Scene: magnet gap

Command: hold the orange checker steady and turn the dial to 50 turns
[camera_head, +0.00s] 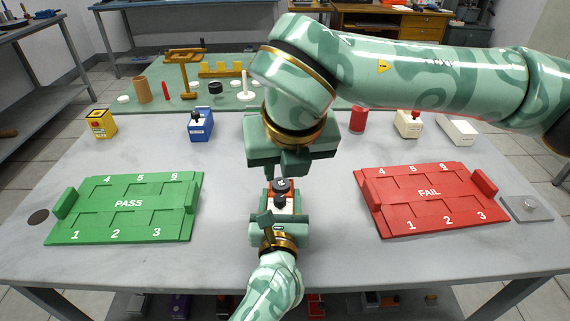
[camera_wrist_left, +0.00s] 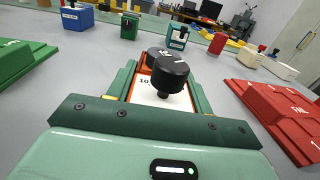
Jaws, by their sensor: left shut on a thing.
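The orange checker (camera_head: 270,197) stands upright near the front middle of the grey table. It has a white face and a black dial (camera_head: 281,186) on top. In the left wrist view the dial (camera_wrist_left: 169,70) stands over the white face (camera_wrist_left: 148,93), where a printed "10" shows; the dial's exact reading is too small to tell. My left gripper (camera_head: 281,215) is shut on the checker from the front, one finger on each side. My right gripper (camera_head: 293,165) hangs just behind and above the dial, apart from it as far as I can tell; its finger gap is not clear.
The green PASS tray (camera_head: 128,204) lies left and the red FAIL tray (camera_head: 428,191) right, both empty. A yellow checker (camera_head: 100,124), a blue checker (camera_head: 200,124) and a cream checker (camera_head: 409,123) stand behind. My right arm hides the table's back middle.

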